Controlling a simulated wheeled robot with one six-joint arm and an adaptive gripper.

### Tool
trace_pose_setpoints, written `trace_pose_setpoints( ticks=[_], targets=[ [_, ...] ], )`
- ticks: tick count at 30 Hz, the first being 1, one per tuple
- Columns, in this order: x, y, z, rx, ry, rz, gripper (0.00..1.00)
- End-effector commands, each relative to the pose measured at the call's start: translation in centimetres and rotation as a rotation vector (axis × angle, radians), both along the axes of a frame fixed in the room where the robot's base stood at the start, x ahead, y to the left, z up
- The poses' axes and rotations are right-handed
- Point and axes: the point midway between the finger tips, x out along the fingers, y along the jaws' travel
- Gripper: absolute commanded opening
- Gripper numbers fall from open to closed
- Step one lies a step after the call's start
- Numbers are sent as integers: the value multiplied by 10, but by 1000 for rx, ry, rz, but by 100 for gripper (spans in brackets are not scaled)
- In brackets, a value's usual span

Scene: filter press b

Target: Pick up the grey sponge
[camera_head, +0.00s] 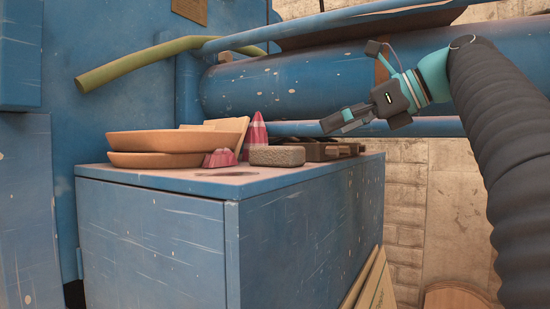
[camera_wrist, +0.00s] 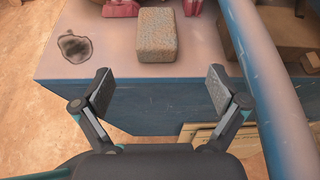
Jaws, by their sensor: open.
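The grey sponge (camera_head: 277,156) is a rough, speckled block lying on the front part of the blue cabinet's top (camera_head: 200,182). In the wrist view the sponge (camera_wrist: 157,35) lies ahead of my gripper, roughly in line with the gap between its fingers. My gripper (camera_wrist: 160,92) is open and empty, its two pads wide apart. In the head view my gripper (camera_head: 334,121) is above and to the right of the sponge, apart from it. The sponge shows in full in the wrist view.
A blue pipe (camera_wrist: 262,75) runs close along my gripper's right side. A dark stain (camera_wrist: 75,46) marks the top.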

Motion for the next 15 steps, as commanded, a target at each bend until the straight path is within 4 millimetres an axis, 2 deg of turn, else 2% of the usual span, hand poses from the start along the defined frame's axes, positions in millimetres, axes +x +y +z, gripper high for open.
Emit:
trace_pose_setpoints(
  ticks=[5,15],
  targets=[
    [2,4,5,39,29,1,97],
    [31,49,-17,39,30,2,97]
  ],
)
